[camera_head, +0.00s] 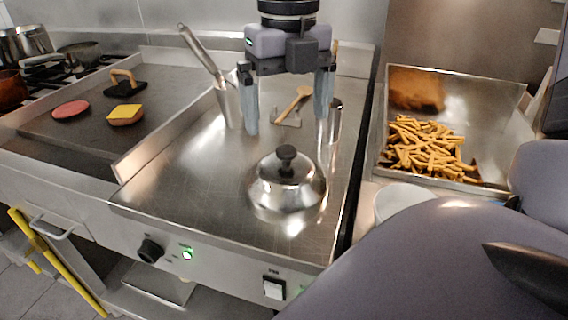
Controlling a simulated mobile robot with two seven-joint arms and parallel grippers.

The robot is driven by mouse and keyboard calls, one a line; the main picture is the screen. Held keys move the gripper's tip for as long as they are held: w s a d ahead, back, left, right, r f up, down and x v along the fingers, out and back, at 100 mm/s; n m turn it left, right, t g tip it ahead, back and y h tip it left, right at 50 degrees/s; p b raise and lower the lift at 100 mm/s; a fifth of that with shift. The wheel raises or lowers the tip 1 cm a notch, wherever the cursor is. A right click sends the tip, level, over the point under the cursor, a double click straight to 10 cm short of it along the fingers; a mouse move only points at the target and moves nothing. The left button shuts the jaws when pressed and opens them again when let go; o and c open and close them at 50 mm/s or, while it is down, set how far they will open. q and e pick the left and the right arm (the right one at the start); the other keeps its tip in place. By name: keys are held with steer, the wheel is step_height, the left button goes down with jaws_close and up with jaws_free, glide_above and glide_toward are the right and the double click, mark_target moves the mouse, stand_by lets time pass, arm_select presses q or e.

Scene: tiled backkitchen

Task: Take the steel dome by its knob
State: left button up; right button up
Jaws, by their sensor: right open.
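The steel dome (287,189) sits on the flat steel griddle plate (190,178), towards its front right. Its black knob (286,154) stands upright on top and is uncovered. My right gripper (288,130) points down above and behind the dome, its two fingers apart with nothing between them. The fingers look clear of the knob. My left gripper does not show.
Steel containers (229,103) and (333,120) stand behind the dome, with a wooden spoon (294,101) between them. A fries bin (425,146) is at right, with a white bowl (400,200) before it. A patty (71,109) and a cheese-topped patty (126,114) lie at left.

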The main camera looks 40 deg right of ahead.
mark_target(286, 149)
steer(key=shift+w+d+f, duration=0.15)
steer(key=shift+w+f, duration=0.05)
steer(key=shift+f, duration=0.6)
steer(key=shift+w+d+f, duration=0.1)
steer(key=shift+f, duration=1.5)
steer(key=shift+w+f, duration=0.1)
steer(key=shift+f, duration=1.45)
jaws_close()
